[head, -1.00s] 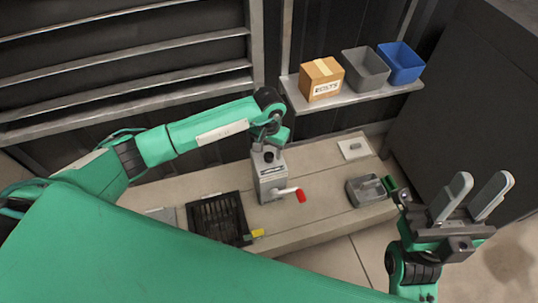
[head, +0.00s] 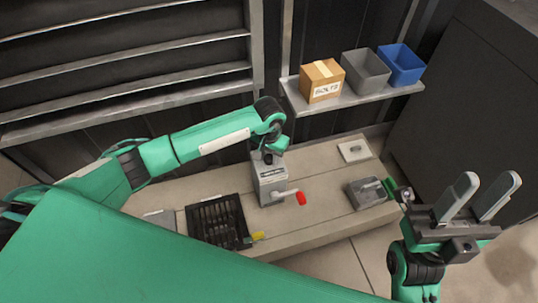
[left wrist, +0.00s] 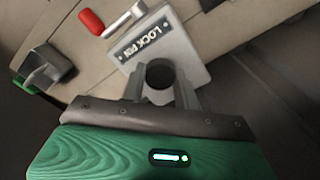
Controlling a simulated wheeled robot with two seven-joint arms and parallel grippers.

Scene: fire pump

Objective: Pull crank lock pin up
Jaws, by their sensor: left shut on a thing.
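The pump box (head: 270,186) stands on the bench, grey, with a crank whose red handle (head: 301,198) points right. In the left wrist view its "LOCK PIN" label (left wrist: 143,42) and the red handle (left wrist: 91,22) show. The lock pin's round dark knob (left wrist: 160,76) sits between the fingers of my left gripper (left wrist: 160,86), which is shut on it from above. In the head view my left gripper (head: 270,154) is over the box top and partly hides the knob. The pin's shaft is hidden. My right gripper (head: 480,198) is open and empty, off the bench at right.
A black crate (head: 217,221) and a yellow item (head: 258,236) are left of the box. A shelf behind holds a cardboard box (head: 322,81), a grey bin (head: 366,70) and a blue bin (head: 401,64).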

